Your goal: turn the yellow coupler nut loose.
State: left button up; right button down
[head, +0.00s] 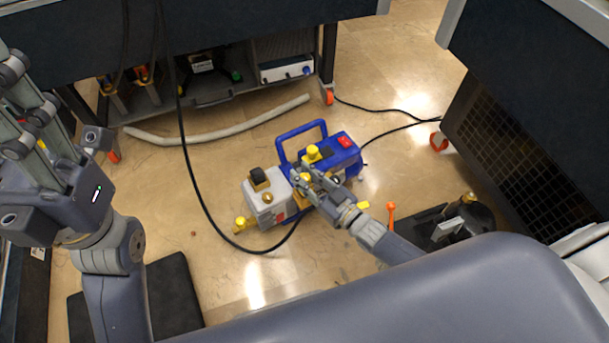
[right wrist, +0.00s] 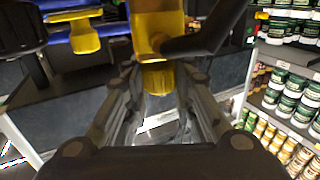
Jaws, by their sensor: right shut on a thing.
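The vacuum pump (head: 268,200) stands on the floor, with a grey motor end and a blue body with a carry handle. My right gripper (head: 306,183) reaches it from the right and is shut at its near side, hiding part of it. In the right wrist view the yellow coupler nut (right wrist: 157,77) sits between the two fingers, below a larger yellow part (right wrist: 157,25). The fingers are on either side of the nut. My left gripper (head: 50,130) is raised at the far left, away from the pump; its fingertips run towards the picture's edge.
A black hose (head: 190,165) hangs down and loops to the pump. An orange-topped tool (head: 391,210) and a dark device (head: 465,220) are at the right.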

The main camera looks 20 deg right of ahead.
jog(key=shift+n+g+y, duration=0.3)
jog(key=shift+n+y, duration=0.1)
jog(key=shift+y, duration=0.2)
jog(key=c, duration=1.3)
grip_release()
jog(key=shift+s+d, duration=0.15)
jog(key=shift+s, duration=0.1)
jog(key=v, duration=1.1)
jog(key=shift+s+d, duration=0.1)
jog(key=shift+s, duration=0.1)
